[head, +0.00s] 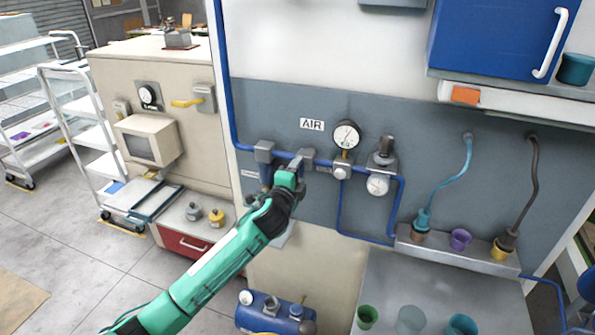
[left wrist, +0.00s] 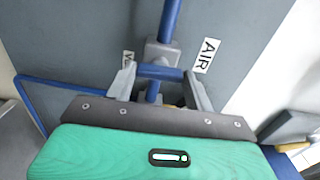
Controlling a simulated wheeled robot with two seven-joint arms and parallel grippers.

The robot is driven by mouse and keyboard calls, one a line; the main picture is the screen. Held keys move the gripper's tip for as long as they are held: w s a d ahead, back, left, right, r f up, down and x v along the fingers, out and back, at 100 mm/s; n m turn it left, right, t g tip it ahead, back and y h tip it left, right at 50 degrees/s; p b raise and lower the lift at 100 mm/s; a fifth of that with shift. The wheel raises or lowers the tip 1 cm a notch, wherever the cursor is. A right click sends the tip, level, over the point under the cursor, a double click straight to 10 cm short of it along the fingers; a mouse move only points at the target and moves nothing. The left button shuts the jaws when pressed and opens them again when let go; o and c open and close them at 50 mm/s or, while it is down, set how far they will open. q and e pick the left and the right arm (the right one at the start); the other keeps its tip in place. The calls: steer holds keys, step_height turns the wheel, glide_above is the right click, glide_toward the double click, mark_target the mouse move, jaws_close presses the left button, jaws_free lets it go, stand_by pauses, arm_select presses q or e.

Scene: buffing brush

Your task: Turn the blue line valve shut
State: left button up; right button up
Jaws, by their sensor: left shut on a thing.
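The blue air line (head: 285,154) runs across the grey wall panel below the AIR label. My left gripper (head: 292,168) reaches up to this line, just below and left of the label, and hides most of the valve in the head view. In the left wrist view, the blue valve handle (left wrist: 160,72) is between the two grey fingers of my left gripper (left wrist: 160,80), which is shut on it. There the handle appears to lie across the blue pipe, beside a grey block (left wrist: 163,53). My right gripper is not in view.
A pressure gauge (head: 346,135) and a regulator (head: 382,158) are right of my left gripper. A blue tank (head: 272,312) stands below. A bench (head: 435,292) with several cups is at the lower right. A beige cabinet (head: 185,75) and a white cart (head: 95,135) stand left.

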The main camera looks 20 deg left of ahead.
arm_select(q)
steer(key=shift+m, duration=0.3)
steer(key=o, duration=1)
steer(key=shift+s, duration=0.1)
steer(key=shift+s+a+b, duration=0.2)
steer(key=shift+s+b, duration=2.3)
steer(key=shift+s, duration=4.3)
